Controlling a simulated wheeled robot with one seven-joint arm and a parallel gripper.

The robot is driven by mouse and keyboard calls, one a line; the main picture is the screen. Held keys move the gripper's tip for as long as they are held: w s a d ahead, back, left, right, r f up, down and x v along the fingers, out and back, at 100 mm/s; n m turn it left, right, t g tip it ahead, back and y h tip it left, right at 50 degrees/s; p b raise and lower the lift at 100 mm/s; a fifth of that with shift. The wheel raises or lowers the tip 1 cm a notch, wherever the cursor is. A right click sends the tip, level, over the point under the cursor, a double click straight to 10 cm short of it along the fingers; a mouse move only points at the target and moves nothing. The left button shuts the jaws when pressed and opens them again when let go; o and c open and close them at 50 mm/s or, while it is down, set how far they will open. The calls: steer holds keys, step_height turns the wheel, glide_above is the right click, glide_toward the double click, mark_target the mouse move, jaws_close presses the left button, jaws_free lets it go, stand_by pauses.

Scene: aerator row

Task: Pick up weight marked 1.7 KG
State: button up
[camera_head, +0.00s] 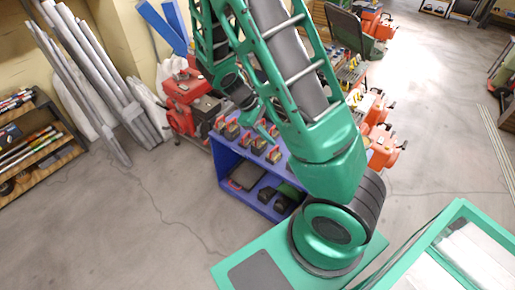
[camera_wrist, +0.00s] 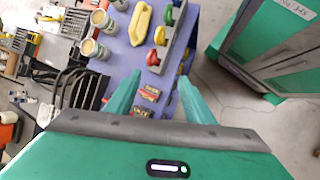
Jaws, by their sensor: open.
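Several dark blocks with red tops, which look like weights (camera_head: 231,131), stand on the top of a blue-purple shelf unit (camera_head: 228,180). No 1.7 KG marking is readable in either view. In the wrist view my gripper (camera_wrist: 158,97) is open, its two green fingers apart over the purple top (camera_wrist: 125,52). Small red items with yellow labels (camera_wrist: 150,93) show between the fingers; I cannot tell whether they are weights. Nothing is held. In the head view my green arm hides part of the shelf top.
The wrist view shows tins (camera_wrist: 103,20), a yellow object (camera_wrist: 140,24) and a grey strip with red, yellow and green pieces (camera_wrist: 160,36). Red machines (camera_head: 185,95) stand behind the shelf unit. Grey floor (camera_head: 150,215) is clear to its left.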

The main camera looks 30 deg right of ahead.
steer(key=w+a+f+n+t+h, duration=0.2)
steer(key=w+f+n+h, duration=0.45)
steer(key=f, duration=0.55)
steer(key=n+t, duration=0.5)
steer(key=n, duration=0.5)
glide_toward(260, 146)
step_height(260, 146, down, 3)
steer(key=w, duration=0.2)
steer(key=x, duration=1.1)
steer(key=shift+s+d+r, duration=0.1)
steer(key=shift+d+r, duration=0.05)
jaws_close()
steer(key=shift+r, duration=0.2)
